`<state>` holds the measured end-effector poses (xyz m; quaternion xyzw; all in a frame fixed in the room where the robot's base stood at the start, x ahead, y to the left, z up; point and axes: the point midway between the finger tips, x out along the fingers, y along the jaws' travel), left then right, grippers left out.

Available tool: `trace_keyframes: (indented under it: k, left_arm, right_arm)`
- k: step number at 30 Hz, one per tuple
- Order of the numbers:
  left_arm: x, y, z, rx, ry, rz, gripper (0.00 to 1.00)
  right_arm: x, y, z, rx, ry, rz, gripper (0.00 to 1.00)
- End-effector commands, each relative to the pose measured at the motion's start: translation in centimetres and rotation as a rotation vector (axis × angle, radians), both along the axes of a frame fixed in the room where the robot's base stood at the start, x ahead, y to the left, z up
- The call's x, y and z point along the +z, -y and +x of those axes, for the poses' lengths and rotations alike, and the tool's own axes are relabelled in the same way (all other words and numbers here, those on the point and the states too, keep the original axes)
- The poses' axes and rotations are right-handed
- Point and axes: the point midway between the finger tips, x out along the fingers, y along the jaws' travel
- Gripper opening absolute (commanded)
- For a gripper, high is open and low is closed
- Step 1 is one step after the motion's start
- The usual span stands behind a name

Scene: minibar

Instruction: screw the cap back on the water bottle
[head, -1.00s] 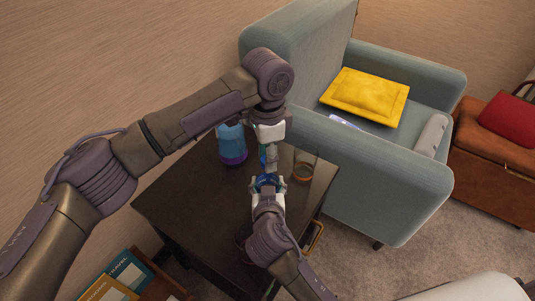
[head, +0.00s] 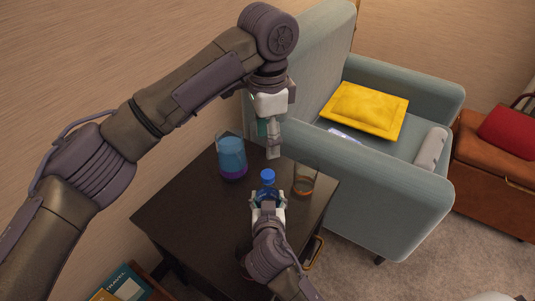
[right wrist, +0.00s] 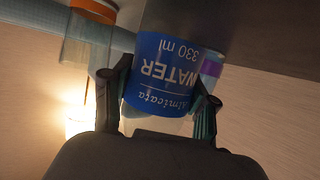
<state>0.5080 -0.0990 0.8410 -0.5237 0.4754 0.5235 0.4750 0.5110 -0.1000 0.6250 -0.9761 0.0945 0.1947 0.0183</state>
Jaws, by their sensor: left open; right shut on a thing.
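The water bottle (head: 267,189) is upright over the dark table, with a blue cap (head: 268,174) sitting on its top. I cannot tell how tight the cap is. My right gripper (head: 267,200) is shut on the bottle's body. In the right wrist view the blue label (right wrist: 165,75) reads WATER 330 ml upside down between the right gripper's fingers (right wrist: 160,110); the cap is out of that view. My left gripper (head: 273,153) is open and empty, above and behind the cap, apart from it.
The dark table (head: 185,205) is bare at left. A blue-grey armchair (head: 385,185) stands close behind on the right.

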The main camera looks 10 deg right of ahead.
Motion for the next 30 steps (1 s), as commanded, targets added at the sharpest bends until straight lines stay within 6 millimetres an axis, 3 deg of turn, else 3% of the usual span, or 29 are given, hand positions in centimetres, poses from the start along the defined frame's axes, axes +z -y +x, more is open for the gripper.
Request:
trace_keyframes:
  k: [6,14,15,18,21,30]
  left_arm:
    - [1.9,0.0,0.0,0.0,-0.001,0.0,0.6]
    - [2.0,0.0,0.0,-0.001,-0.001,0.0,0.6]
    - [2.0,0.0,0.0,0.0,-0.001,0.0,0.6]
    - [2.0,0.0,0.0,0.0,-0.001,0.0,0.6]
    - [2.0,0.0,0.0,0.0,-0.001,0.0,0.6]
    - [2.0,0.0,0.0,0.0,-0.001,0.0,0.6]
  right_arm:
    - [0.0,0.0,0.0,0.0,0.0,0.0,0.0]
    - [0.0,0.0,0.0,0.0,0.0,0.0,0.0]
    - [0.0,0.0,0.0,0.0,0.0,0.0,0.6]
    - [0.0,0.0,0.0,0.0,0.0,0.0,0.76]
    - [0.0,0.0,0.0,0.0,0.0,0.0,0.87]
    - [0.0,0.0,-0.1,0.0,0.0,0.0,0.87]
